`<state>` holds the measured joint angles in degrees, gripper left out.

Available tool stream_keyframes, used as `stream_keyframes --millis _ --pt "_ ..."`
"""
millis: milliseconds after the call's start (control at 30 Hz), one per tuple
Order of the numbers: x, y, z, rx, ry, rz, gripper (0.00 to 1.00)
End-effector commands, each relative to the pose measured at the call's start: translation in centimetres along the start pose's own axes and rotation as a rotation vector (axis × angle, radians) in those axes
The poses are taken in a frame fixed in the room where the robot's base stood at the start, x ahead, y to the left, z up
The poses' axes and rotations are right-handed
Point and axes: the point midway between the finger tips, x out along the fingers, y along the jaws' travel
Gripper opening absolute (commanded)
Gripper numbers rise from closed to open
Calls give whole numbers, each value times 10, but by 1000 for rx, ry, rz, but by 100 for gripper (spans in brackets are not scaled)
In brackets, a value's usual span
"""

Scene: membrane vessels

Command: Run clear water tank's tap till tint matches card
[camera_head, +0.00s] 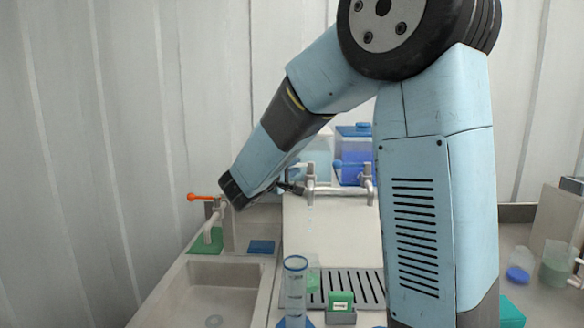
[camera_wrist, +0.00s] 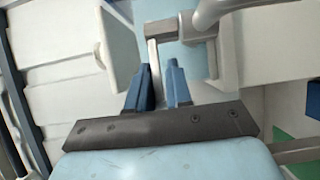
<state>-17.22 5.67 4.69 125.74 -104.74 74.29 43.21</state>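The pale clear water tank (camera_head: 316,158) stands at the back, partly hidden behind my forearm, with its grey tap (camera_head: 310,182) in front.
A blue-filled tank (camera_head: 352,150) with its own tap (camera_head: 367,184) stands right of the clear one. An orange-handled tap (camera_head: 208,207) overhangs the sink (camera_head: 218,290) at left. A slotted drain grille (camera_head: 365,284) lies behind the card. A beaker (camera_head: 556,264) and a tilted blue-bottomed vessel (camera_head: 520,268) stand far right.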

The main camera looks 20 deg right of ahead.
Motion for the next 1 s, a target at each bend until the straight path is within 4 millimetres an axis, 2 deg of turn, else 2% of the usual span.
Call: stream_keyframes --millis 33,167,433,567,667,1000 --pt "-1 -1 -1 -1 3 -1 22" --pt "-1 0 -1 0 1 1 35" --pt "-1 1 0 1 -1 2 35" --pt "-10 1 -1 2 0 2 35" --pt "-24 1 -1 2 1 2 35" --pt "-91 0 -2 0 3 1 35"
